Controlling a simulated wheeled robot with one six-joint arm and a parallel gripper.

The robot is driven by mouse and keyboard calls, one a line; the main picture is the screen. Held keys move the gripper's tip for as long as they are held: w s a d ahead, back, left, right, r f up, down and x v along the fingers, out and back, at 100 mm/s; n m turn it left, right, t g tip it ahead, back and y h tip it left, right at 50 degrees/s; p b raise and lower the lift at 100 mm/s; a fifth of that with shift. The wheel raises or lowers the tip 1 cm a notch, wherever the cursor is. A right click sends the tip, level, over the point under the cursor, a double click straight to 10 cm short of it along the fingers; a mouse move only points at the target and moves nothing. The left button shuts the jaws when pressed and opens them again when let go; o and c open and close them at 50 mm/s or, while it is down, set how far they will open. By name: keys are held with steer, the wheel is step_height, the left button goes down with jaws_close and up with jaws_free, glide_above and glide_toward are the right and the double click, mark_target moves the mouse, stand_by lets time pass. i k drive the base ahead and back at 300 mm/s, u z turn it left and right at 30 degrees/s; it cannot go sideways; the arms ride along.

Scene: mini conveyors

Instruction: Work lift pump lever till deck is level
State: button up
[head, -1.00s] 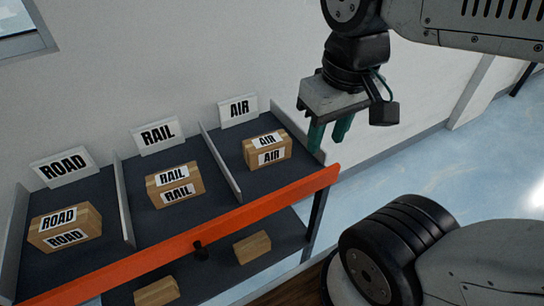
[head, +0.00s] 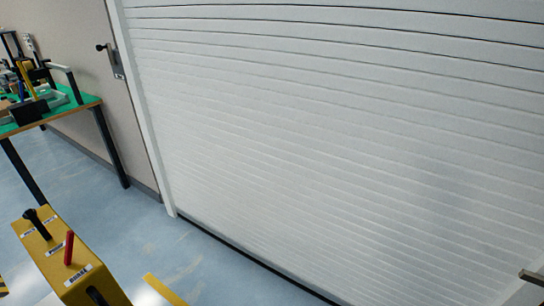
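A yellow unit (head: 68,262) stands at the lower left in the head view. A black-knobbed lever (head: 37,222) and a red lever (head: 69,248) stick up from its top, with small white labels beside them that are too small to read. I cannot tell whether either is the lift pump lever. No lift deck can be made out, so its level cannot be judged. My gripper is out of view.
A large white roller shutter (head: 300,130) fills most of the view. A green-topped workbench (head: 70,103) with equipment stands at the far left. A yellow bar (head: 164,290) shows at the bottom edge. Blue floor (head: 130,222) lies clear before the shutter.

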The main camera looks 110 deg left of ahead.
mark_target(36, 221)
steer(key=u, duration=3.35)
steer(key=i, duration=0.35)
steer(key=u, duration=0.95)
